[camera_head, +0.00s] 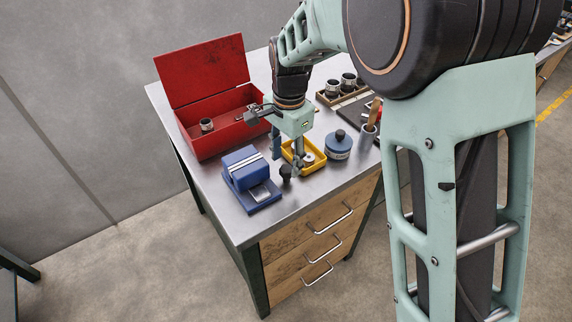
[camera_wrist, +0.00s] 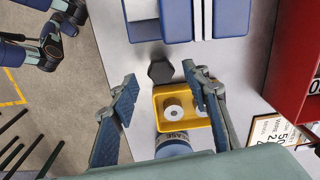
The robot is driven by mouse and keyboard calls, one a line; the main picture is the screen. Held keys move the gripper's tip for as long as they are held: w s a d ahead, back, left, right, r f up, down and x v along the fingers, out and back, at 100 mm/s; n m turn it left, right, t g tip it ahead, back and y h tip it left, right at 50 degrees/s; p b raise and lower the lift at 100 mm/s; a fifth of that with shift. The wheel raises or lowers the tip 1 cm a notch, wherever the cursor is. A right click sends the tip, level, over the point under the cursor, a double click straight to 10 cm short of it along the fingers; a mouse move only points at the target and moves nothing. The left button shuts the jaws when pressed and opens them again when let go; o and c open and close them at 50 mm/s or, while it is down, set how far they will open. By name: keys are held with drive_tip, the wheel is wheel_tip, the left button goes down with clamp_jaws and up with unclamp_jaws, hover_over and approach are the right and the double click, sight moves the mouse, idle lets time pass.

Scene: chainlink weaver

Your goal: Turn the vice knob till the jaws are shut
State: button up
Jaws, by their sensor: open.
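The blue vice (camera_head: 248,182) sits near the front left edge of the workbench; it also shows at the top of the wrist view (camera_wrist: 178,20). A narrow dark line shows between its two pale jaw strips. Its dark knob (camera_wrist: 160,71) sticks out toward my gripper; the knob also shows in the head view (camera_head: 286,171). My gripper (camera_wrist: 160,82) is open and empty, pointing down over the bench. In the wrist view its fingers lie either side of the knob's line, apart from it. In the head view my gripper (camera_head: 287,158) is close by the knob; the height between them is unclear.
An open red toolbox (camera_head: 205,142) is behind the vice. The bench's front edge (camera_head: 235,240) is near, with bare metal left of the vice.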

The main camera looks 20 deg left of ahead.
sight(287, 170)
wheel_tip(287, 170, up, 9)
drive_tip(key=shift+d, duration=0.15)
drive_tip(key=shift+s, duration=0.1)
idle(0.3)
